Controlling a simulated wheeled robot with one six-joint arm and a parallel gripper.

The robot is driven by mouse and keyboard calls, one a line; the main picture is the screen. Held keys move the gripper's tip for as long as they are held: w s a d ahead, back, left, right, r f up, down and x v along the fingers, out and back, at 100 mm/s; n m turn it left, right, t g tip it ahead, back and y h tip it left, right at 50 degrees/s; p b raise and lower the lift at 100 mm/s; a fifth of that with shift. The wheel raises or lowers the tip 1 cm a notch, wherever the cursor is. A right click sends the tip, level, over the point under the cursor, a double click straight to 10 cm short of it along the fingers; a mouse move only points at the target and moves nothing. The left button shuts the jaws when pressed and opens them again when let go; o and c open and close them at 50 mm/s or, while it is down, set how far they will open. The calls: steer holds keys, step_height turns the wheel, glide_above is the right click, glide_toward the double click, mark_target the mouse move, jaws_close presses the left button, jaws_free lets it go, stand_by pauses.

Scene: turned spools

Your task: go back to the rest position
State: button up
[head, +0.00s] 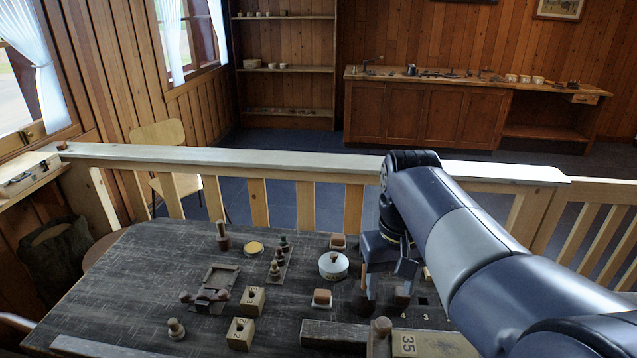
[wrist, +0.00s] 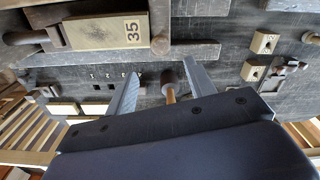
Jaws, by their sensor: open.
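My gripper (head: 386,278) hangs over the right part of the dark table, its fingers pointing down. In the wrist view my gripper (wrist: 160,78) is open, with its two grey fingers apart. A turned wooden piece with a dark brown flange and a lighter shaft (wrist: 168,90) shows between the fingers, with gaps on both sides. In the head view a dark round base (head: 364,306) stands just below my gripper. My arm hides part of the table to the right.
A block marked 35 (head: 408,344) lies at the front edge. A pale railing (head: 300,161) runs behind the table.

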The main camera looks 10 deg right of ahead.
mark_target(380, 323)
step_height(380, 323, down, 10)
steer(key=shift+r, duration=0.2)
steer(key=shift+w+a+r, duration=0.1)
steer(key=shift+a, duration=0.3)
